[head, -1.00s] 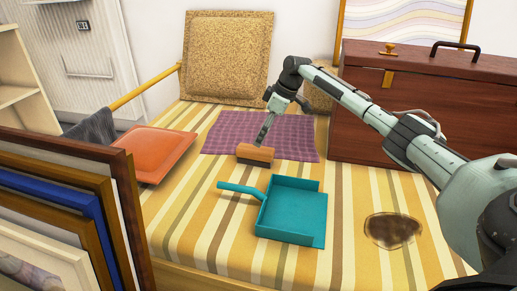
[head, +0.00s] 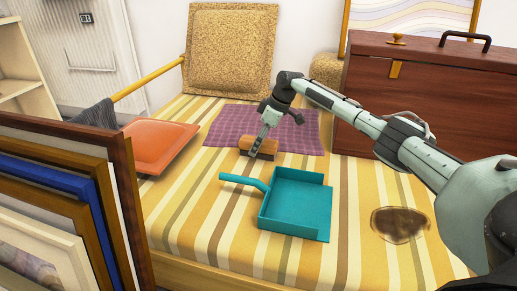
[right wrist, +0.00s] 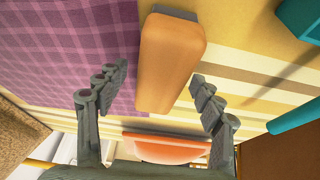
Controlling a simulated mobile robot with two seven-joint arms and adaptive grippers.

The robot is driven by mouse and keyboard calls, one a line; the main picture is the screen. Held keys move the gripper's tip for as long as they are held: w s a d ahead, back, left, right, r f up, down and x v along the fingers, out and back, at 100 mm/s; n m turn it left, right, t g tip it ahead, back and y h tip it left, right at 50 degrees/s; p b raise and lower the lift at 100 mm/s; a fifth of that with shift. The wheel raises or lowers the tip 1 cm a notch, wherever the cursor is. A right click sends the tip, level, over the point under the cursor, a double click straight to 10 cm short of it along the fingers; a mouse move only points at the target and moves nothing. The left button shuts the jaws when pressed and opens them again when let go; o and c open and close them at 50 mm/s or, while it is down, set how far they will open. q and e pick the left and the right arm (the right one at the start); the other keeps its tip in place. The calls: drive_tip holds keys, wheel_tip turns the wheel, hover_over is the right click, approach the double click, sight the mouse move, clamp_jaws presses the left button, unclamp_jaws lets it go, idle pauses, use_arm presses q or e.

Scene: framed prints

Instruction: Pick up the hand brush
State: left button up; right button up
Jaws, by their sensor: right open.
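The hand brush, a brown wooden block with grey bristles (head: 262,150), lies on the striped bed cover at the front edge of the purple checked cloth. In the right wrist view, its orange-brown block (right wrist: 170,62) extends between my open fingers. My right gripper (head: 256,148) reaches down over the brush, partly hiding it; in the right wrist view, its fingers (right wrist: 155,95) are apart, one on each side of the brush. I cannot tell whether they touch it. My left gripper is not in view.
A teal dustpan (head: 296,204) lies just in front of the brush. A wooden chest (head: 400,105) stands at back right. A dark stain (head: 400,224) marks the cover at right.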

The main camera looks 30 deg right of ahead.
drive_tip(key=shift+f+p, duration=0.25)
drive_tip(key=shift+p, duration=0.1)
idle(0.5)
drive_tip(key=shift+c, duration=0.6)
drive_tip(key=c, duration=1.3)
